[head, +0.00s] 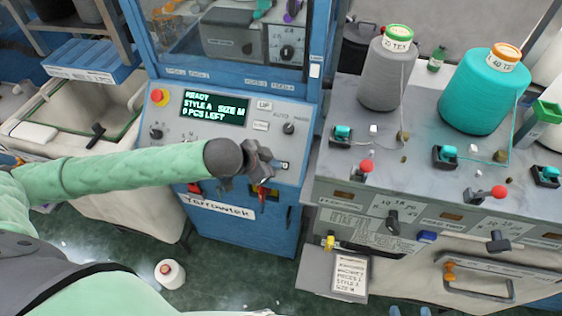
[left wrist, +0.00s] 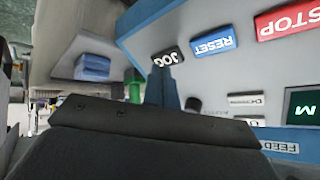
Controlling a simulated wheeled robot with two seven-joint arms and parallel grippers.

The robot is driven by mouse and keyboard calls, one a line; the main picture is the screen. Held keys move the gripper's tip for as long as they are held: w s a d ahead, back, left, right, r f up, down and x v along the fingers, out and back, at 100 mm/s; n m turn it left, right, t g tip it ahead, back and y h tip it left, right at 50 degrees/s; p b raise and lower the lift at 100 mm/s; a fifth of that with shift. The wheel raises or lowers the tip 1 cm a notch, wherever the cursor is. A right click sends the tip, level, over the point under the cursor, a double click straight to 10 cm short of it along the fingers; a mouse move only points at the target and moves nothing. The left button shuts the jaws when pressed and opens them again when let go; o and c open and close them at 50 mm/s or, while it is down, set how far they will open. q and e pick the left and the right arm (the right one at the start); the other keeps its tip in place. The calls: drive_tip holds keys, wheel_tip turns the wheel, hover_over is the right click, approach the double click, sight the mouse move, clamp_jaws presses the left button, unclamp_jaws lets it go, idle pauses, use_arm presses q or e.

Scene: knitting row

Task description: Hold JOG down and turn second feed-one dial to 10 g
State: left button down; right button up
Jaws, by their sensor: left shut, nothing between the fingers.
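My left gripper (head: 262,168) is shut and empty at the lower right of the blue machine's control panel (head: 180,135). In the left wrist view its dark fingertips (left wrist: 170,78) overlap the lower edge of the black JOG button (left wrist: 166,58). I cannot tell whether they touch it or whether it is pressed. In the head view the gripper hides JOG. On the grey unit at the right, a dark knob (head: 393,222) and another dark knob (head: 498,242) sit beside small printed scales. Their labels and settings are too small to read, so I cannot tell which is the second feed-one dial.
The blue RESET button (left wrist: 213,45) and red STOP button (left wrist: 290,20) lie beside JOG. The screen (head: 214,108) reads READY. A grey cone (head: 386,75) and teal cone (head: 484,92) stand on the unit, with red-tipped levers in front. A spool (head: 170,273) stands on the floor.

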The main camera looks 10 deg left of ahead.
use_arm(q)
drive_tip(key=s+r+p, duration=0.2)
drive_tip(key=r, duration=0.1)
drive_tip(key=shift+s, duration=0.2)
idle(0.4)
drive_tip(key=p+v, duration=0.4)
drive_tip(key=v, duration=0.3)
drive_tip(key=shift+s+a+r+p, duration=0.15)
drive_tip(key=shift+s+r+p, duration=0.05)
drive_tip(key=shift+r+p, duration=0.1)
drive_tip(key=shift+f, duration=0.1)
